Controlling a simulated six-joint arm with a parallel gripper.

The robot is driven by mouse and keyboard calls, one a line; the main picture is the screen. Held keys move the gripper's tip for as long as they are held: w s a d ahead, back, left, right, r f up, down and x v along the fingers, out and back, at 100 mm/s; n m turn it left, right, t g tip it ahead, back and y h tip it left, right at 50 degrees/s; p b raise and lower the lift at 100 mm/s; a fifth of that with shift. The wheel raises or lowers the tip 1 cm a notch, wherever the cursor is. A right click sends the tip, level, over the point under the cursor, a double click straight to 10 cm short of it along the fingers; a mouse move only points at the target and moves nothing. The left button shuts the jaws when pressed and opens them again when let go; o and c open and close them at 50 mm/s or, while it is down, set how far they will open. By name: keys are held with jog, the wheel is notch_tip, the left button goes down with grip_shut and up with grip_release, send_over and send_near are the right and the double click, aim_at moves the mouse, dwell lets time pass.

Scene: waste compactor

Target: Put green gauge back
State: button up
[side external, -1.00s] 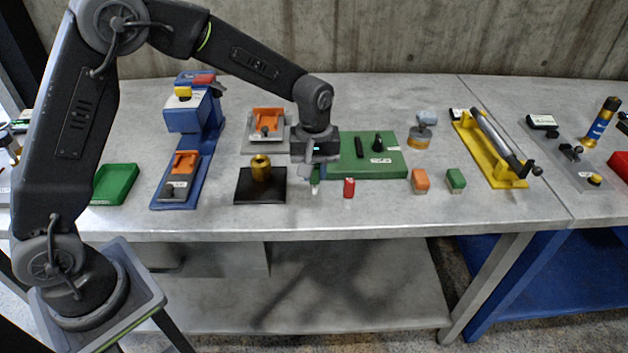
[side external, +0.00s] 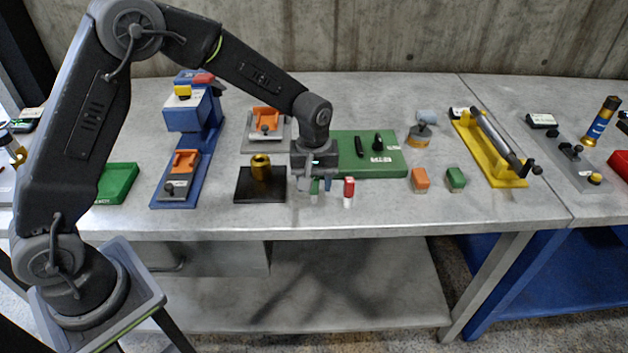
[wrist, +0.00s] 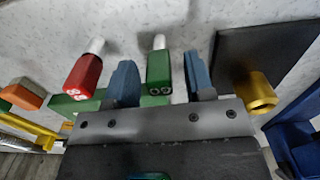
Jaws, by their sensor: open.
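The green gauge (wrist: 159,72) is a green block with a pale tip. In the wrist view it stands between the two blue fingers of my gripper (wrist: 161,80), with a visible gap on each side. In the side view my gripper (side external: 316,186) is low over the front of the table, open, with the green gauge (side external: 314,187) partly hidden between its fingers. Whether the gauge touches the table cannot be told. A similar red gauge (side external: 348,190) is just right of my gripper; it also shows in the wrist view (wrist: 83,75).
A green board (side external: 395,166) with black parts lies behind my gripper. A black plate with a brass cylinder (side external: 261,168) is close on the left. Orange (side external: 420,180) and green (side external: 456,180) blocks stand to the right. The table front is clear.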

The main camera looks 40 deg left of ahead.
notch_tip(320, 180, up, 12)
jog(key=s+a+r+m+t, duration=0.35)
jog(key=s+r, duration=0.55)
jog(key=s, duration=0.4)
jog(key=s+f+m+t, duration=0.1)
jog(key=s+m, duration=0.4)
jog(key=s, duration=0.7)
jog(key=shift+a+f+t, duration=0.15)
jog(key=shift+a+t, duration=0.15)
jog(key=shift+t, duration=0.25)
